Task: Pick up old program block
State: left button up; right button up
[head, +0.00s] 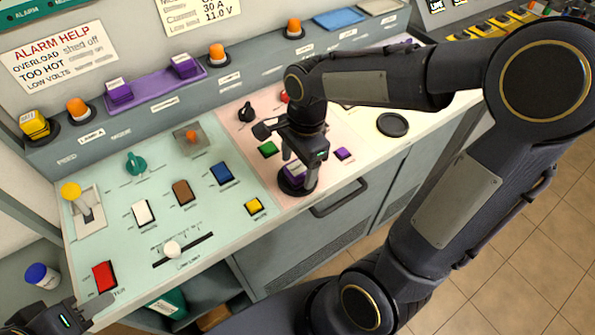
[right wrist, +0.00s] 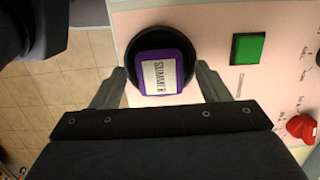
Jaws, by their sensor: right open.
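A purple block labelled SUMMER (right wrist: 158,73) sits in a round black holder (right wrist: 132,55) on the pink panel. In the head view the block (head: 294,173) shows partly behind my right gripper (head: 300,168). My right gripper points down over it with jaws open. In the right wrist view its two fingers stand on either side of the block and holder, with nothing clamped. Two more purple blocks (head: 118,91) (head: 184,66) sit on a purple strip (head: 152,92) along the back ledge. My left gripper (head: 88,312) is at the lower left, partly cut off; its jaws are unclear.
A green button (head: 268,149) and a small purple button (head: 344,153) flank the holder. A red knob (right wrist: 301,127) is near the right wrist view's edge. An empty-looking black round holder (head: 392,124) lies to the right. A drawer handle (head: 338,198) is below the panel edge.

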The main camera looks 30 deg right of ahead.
jog(key=c, duration=1.1)
